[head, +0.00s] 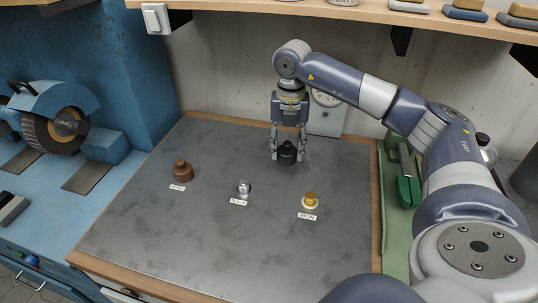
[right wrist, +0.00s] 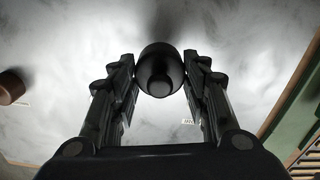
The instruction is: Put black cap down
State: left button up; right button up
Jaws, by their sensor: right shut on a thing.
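The black cap (head: 287,153) is a dark rounded piece with a narrower knob on top, near the back of the grey bench top. My right gripper (head: 289,152) points straight down over it and is shut on it, one finger on each side. In the right wrist view the black cap (right wrist: 160,72) sits between the two fingertips of my right gripper (right wrist: 160,75). I cannot tell whether its base touches the bench. My left gripper is not in view.
On the bench top (head: 225,250) stand a brown cap (head: 183,171), a small silver piece (head: 244,187) and a gold piece (head: 311,200), each with a white label. A grinder (head: 60,125) stands left. A shelf (head: 350,14) hangs above. The bench's front is clear.

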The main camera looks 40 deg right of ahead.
jog(key=w+d+p, duration=0.1)
jog(key=w+d, duration=0.2)
jog(key=w+d+p, duration=0.1)
jog(key=w+d, duration=0.1)
jog(key=d, duration=0.1)
jog(key=w+d+f+p, duration=0.1)
jog(key=w+d, duration=0.2)
jog(key=shift+w+d, duration=0.25)
jog(key=shift+w, duration=0.1)
jog(key=shift+w+d+f, duration=0.15)
jog(key=shift+w+d, duration=0.05)
jog(key=shift+d, duration=0.15)
jog(key=shift+f+p, duration=0.9)
jog(key=shift+f, duration=0.9)
jog(key=shift+f, duration=0.1)
jog(key=o, duration=0.9)
